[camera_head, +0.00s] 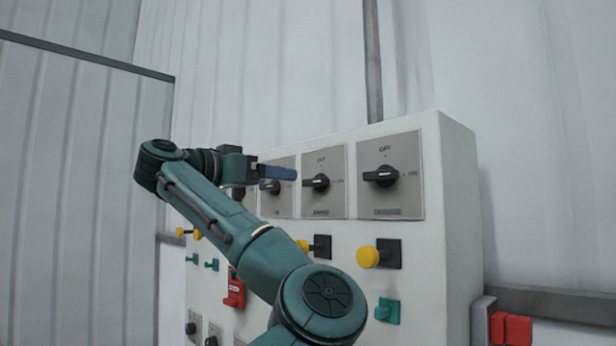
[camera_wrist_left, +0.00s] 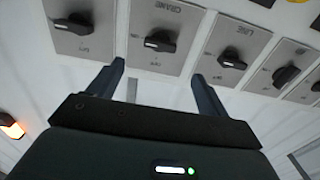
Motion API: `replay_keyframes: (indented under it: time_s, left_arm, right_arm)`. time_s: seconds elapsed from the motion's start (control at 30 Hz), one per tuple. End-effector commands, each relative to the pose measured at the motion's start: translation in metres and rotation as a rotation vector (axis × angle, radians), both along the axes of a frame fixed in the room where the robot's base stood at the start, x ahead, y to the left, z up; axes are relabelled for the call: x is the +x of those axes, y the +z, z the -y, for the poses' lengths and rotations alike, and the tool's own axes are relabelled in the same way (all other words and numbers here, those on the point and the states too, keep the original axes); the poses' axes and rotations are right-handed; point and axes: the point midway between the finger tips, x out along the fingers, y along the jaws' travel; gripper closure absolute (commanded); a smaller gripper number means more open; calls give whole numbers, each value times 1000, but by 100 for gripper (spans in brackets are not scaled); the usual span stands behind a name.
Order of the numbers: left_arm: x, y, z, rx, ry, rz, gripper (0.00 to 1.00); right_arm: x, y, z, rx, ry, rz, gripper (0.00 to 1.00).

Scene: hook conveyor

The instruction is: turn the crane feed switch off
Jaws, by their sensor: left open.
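The crane switch (camera_wrist_left: 160,42) is a black rotary knob on a grey plate marked CRANE in the left wrist view. Its handle lies sideways, with the pale mark toward the left of that picture. In the head view it appears to be the middle knob (camera_head: 317,183), though the label is too blurred to read. My left gripper (camera_head: 278,179) is open and empty in front of the panel. In the wrist view its two fingers (camera_wrist_left: 158,71) point toward the plates, on either side of the crane knob in the picture; the gap to the knob is unclear. My right gripper is not in view.
A similar knob (camera_head: 383,176) sits to the right in the head view. The LINE knob (camera_wrist_left: 232,61) is beside the crane switch. Yellow buttons (camera_head: 368,257), a green part (camera_head: 387,311) and a red part (camera_head: 234,290) stick out lower on the white cabinet (camera_head: 452,230).

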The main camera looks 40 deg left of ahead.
Motion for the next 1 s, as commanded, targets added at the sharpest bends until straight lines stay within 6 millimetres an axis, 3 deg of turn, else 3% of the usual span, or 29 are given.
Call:
replay_keyframes:
  time_s: [0.2,0.4,0.6,0.87,1.0]
  left_arm:
    - [49,4,6,-1,-5,-5,22]
    - [81,3,8,-1,-3,-2,22]
    - [95,1,9,1,-1,-2,22]
    - [97,0,9,1,0,-1,22]
    - [97,0,9,0,0,-1,31]
  right_arm:
    - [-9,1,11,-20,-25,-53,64]
    - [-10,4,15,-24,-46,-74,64]
    - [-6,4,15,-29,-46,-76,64]
    - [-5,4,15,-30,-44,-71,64]
    - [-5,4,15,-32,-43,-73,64]
